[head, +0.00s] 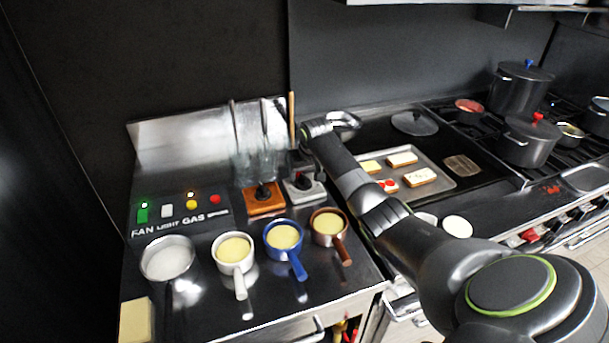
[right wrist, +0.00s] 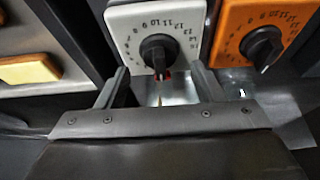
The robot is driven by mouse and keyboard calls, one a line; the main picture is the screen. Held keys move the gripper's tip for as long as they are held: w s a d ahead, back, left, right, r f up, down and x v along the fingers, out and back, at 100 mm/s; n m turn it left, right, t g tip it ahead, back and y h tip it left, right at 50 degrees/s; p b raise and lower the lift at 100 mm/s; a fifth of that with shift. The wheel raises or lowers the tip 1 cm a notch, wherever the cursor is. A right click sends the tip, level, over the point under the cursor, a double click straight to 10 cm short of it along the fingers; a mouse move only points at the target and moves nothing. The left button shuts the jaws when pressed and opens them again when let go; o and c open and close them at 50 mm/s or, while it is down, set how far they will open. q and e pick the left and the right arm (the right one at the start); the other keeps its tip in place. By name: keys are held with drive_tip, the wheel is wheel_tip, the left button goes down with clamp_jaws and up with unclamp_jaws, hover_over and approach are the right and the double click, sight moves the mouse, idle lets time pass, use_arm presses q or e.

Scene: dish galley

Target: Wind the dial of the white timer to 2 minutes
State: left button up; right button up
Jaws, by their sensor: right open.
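The white timer (head: 314,194) stands on the steel counter, partly hidden behind my right gripper in the head view. In the right wrist view the white timer (right wrist: 123,22) shows its numbered face from above, with a black dial (right wrist: 158,50) in the middle. Something red and a pale line show just below the dial; I cannot tell the exact reading. My right gripper (right wrist: 160,72) is open, its two fingers apart on either side below the dial, with nothing clearly held between them. In the head view my right gripper (head: 300,165) is at the timer. My left gripper is out of view.
An orange timer (head: 254,207) with a black dial sits close beside the white one. Several small pots stand in front, including a blue one (head: 272,228) and a brown one (head: 318,216). A tray of bread (head: 446,183) lies at right.

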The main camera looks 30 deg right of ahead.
drive_tip(key=shift+x, duration=1.25)
drive_tip(key=c, duration=0.9)
